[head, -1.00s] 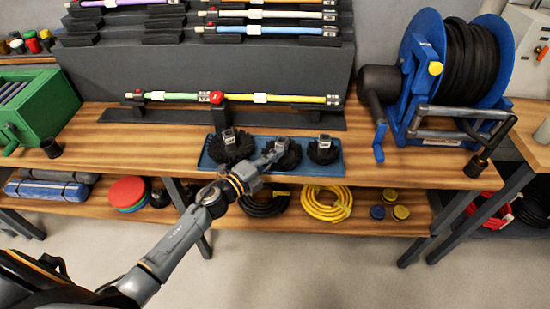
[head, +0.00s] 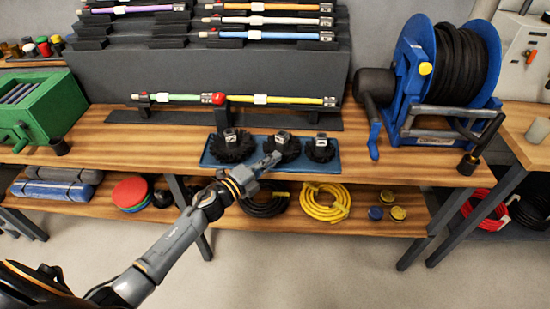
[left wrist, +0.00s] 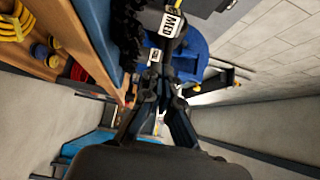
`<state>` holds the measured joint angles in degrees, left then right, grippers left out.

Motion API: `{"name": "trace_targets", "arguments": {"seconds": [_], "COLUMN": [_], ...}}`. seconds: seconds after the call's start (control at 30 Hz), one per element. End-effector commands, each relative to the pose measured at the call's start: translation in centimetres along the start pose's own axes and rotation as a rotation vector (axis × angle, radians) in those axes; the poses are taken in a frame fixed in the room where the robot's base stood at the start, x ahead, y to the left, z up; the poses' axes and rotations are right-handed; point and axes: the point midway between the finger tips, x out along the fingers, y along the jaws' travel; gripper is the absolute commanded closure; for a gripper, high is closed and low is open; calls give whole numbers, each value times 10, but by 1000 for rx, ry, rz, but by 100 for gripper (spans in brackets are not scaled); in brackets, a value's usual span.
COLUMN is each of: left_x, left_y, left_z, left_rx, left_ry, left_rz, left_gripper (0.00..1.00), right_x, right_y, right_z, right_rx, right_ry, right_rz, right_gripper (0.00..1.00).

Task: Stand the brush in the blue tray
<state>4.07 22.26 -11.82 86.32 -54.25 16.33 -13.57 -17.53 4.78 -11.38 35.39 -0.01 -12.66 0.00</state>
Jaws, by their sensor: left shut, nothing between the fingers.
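The blue tray (head: 326,169) lies on the workbench near its front edge. Three black round brushes are in it: a left brush (head: 232,150), a middle brush (head: 288,150) and a right brush (head: 320,152). All three look upright, bristles down, with a labelled hub on top. My left gripper (head: 272,159) is shut and empty at the front of the middle brush; I cannot tell whether they touch. In the left wrist view its closed fingers (left wrist: 165,80) point toward a hub labelled MED (left wrist: 172,24), beside black bristles. My right gripper is not in view.
A green-and-yellow rod (head: 285,100) rests on a holder behind the tray. A blue hose reel (head: 425,85) stands at the right, a green box (head: 40,115) at the left. Bare bench top lies on both sides of the tray. The lower shelf holds coiled hoses (head: 325,203).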

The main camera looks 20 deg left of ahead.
Motion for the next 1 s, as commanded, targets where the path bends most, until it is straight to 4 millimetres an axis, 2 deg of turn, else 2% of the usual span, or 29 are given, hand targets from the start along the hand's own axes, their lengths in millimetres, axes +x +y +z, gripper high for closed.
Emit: {"name": "trace_targets", "arguments": {"seconds": [0.07,0.17,0.4,0.5,0.7,1.0], "left_x": [-11,-26,-66,-79,-90,-90], "left_y": [1,2,2,2,0,-1], "left_z": [0,1,0,0,0,0], "left_rx": [2,1,2,1,1,1], "left_ry": [-1,-1,0,0,0,0], "left_rz": [2,2,2,1,0,-1], "left_gripper": [100,100,100,100,100,100], "right_x": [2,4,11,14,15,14], "right_y": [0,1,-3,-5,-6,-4], "right_z": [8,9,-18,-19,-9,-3], "right_rx": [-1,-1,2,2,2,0], "right_ry": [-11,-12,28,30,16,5], "right_rz": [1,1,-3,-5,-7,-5], "right_gripper": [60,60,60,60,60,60]}}
